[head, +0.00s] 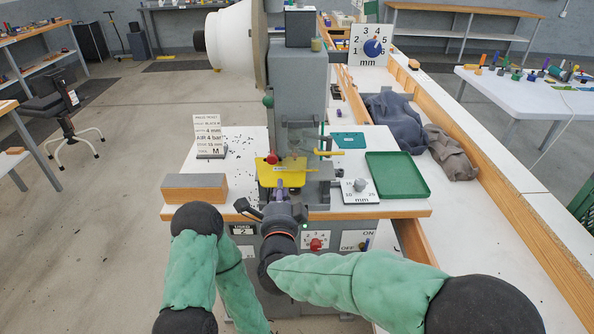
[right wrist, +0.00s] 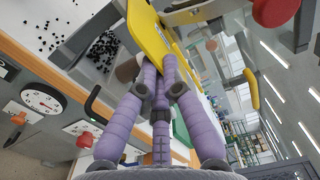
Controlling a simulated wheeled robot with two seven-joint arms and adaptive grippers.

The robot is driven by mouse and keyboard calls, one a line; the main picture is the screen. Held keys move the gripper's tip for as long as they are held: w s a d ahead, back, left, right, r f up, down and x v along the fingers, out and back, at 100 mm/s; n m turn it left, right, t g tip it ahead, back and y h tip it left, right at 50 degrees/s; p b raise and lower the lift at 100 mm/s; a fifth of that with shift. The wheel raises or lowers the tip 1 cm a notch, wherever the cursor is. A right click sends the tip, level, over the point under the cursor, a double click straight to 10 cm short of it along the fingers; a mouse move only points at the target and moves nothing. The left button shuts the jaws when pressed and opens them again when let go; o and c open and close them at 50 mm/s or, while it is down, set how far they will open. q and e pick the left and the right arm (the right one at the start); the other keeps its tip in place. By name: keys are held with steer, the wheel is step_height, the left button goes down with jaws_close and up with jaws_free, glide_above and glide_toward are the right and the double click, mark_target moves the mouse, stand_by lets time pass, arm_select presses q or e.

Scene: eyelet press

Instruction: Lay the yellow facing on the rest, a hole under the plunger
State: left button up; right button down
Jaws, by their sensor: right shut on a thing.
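The yellow facing (head: 268,178) is a thin flat sheet at the front of the grey press (head: 300,85), below its head. My right gripper (head: 281,186) has purple fingers closed on the facing's near edge. In the right wrist view the fingers (right wrist: 160,68) meet at the edge of the facing (right wrist: 150,38), which runs up and away from them. The rest lies under or behind the facing and is mostly hidden. I cannot tell whether a hole is under the plunger, or whether the facing touches the rest.
A brown and grey block (head: 194,188) and a white settings sign (head: 210,138) stand left of the press. A green tray (head: 398,176) and a white dial plate (head: 359,191) are on the right. A red knob (head: 271,159) sits close to the facing. Small black bits are scattered on the tabletop.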

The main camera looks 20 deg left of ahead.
steer(key=c, duration=1.3)
jaws_free()
steer(key=shift+s, duration=0.1)
steer(key=v, duration=0.6)
steer(key=shift+s, duration=0.4)
steer(key=shift+d+f, duration=0.1)
steer(key=shift+d, duration=0.05)
